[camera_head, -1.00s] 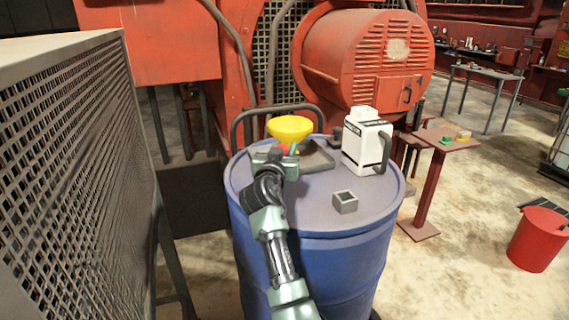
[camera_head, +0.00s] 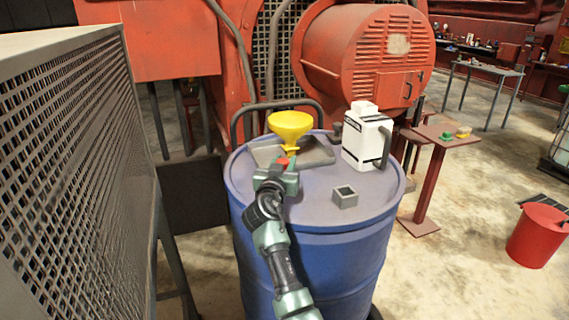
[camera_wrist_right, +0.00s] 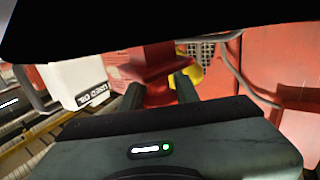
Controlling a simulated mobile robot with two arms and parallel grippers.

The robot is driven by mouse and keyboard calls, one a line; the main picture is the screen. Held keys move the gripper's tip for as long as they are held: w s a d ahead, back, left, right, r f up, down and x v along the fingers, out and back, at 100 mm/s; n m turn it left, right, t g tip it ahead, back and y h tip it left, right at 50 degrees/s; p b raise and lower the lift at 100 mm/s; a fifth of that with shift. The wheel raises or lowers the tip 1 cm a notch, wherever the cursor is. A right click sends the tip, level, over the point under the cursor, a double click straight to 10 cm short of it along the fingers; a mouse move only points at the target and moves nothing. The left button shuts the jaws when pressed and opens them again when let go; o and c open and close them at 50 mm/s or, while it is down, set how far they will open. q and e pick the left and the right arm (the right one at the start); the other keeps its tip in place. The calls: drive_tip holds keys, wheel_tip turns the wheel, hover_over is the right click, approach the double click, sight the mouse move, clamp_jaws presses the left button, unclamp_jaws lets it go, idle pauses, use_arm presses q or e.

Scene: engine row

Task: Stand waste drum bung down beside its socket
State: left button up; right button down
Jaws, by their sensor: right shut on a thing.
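The red bung (camera_head: 283,161) is held in my right gripper (camera_head: 284,170), above the top of the blue waste drum (camera_head: 330,240). In the right wrist view the flanged red bung (camera_wrist_right: 153,60) sits between the two dark fingers (camera_wrist_right: 158,92). Its lower end is partly hidden by the gripper. A small grey open square socket (camera_head: 345,197) stands on the drum top, to the right of my right gripper and apart from it. My left gripper is not in view.
A yellow funnel (camera_head: 289,125) stands by a dark tray (camera_head: 318,156) just behind the gripper. A white jug (camera_head: 366,138) stands at the drum's back right. A perforated metal cabinet (camera_head: 75,150) is close on the left. The drum top around the socket is bare.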

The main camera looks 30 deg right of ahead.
drive_tip(key=shift+f+b, duration=0.4)
drive_tip(key=shift+b, duration=0.1)
drive_tip(key=c, duration=1.1)
unclamp_jaws()
drive_tip(key=shift+o, duration=0.2)
drive_tip(key=shift+r, duration=0.15)
